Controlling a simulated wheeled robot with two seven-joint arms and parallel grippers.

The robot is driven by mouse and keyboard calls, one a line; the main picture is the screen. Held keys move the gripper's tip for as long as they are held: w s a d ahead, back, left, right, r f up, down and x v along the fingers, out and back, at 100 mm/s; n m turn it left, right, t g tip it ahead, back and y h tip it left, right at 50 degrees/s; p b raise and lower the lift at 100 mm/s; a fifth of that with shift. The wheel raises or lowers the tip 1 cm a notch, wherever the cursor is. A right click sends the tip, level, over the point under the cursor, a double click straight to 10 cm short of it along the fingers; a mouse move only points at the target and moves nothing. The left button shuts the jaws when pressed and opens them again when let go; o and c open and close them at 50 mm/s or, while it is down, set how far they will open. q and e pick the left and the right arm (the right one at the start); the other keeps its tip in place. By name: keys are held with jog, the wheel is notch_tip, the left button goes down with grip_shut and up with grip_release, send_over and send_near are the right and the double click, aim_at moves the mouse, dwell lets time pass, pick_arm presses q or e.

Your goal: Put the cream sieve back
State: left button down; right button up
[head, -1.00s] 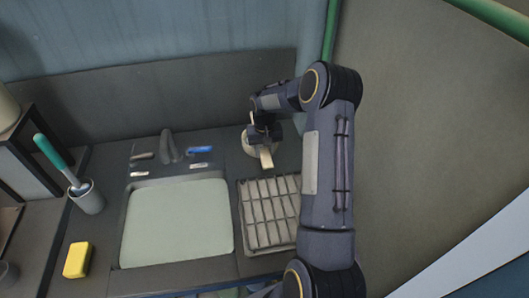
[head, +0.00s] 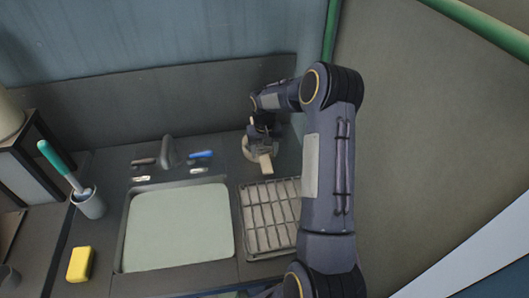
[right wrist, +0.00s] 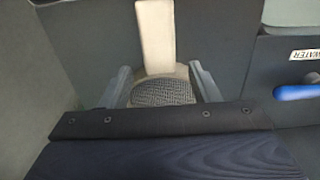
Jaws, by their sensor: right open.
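The cream sieve (head: 266,164) is at the back of the counter, behind the dish rack, with its pale handle pointing toward the front. In the right wrist view its handle (right wrist: 155,36) runs up from the round rim and the dark mesh (right wrist: 163,92) shows between my fingers. My right gripper (right wrist: 161,85) is open, with one finger on each side of the sieve's bowl. In the head view my right gripper (head: 262,140) is over the sieve and partly hides it. I cannot tell whether the fingers touch the rim. My left gripper is not in view.
The dish rack (head: 270,216) stands in front of the sieve, beside the covered sink basin (head: 178,228). The faucet (head: 168,151) and its blue handle (head: 201,154) are to the left. A yellow sponge (head: 79,264) and a cup with a green-handled brush (head: 90,203) are farther left.

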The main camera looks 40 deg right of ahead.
jog(key=s+a+r+t+p, duration=0.1)
jog(key=a+r, duration=0.1)
jog(key=r, duration=0.6)
jog(key=s+a+r+p, duration=0.2)
jog(key=r, duration=0.6)
jog(key=s+a+r+n+t+y, duration=0.1)
jog(key=s+a+r+n+t, duration=0.1)
jog(key=s+a+r, duration=0.4)
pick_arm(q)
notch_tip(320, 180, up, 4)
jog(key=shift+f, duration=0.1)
pick_arm(e)
jog(key=s+a+n+t+y, duration=0.1)
jog(key=s+a, duration=0.5)
jog(key=s, duration=0.3)
jog(key=s+a+r+n+t+y, duration=0.1)
jog(key=s+a, duration=0.6)
jog(key=s, duration=0.2)
jog(key=shift+a+t+y, duration=0.25)
jog(key=shift+t+y, duration=0.05)
jog(key=shift+y, duration=0.1)
pick_arm(q)
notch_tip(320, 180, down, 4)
jog(key=b, duration=0.4)
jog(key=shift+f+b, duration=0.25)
jog(key=shift+b, duration=0.1)
pick_arm(e)
notch_tip(320, 180, down, 4)
jog(key=shift+f, duration=0.2)
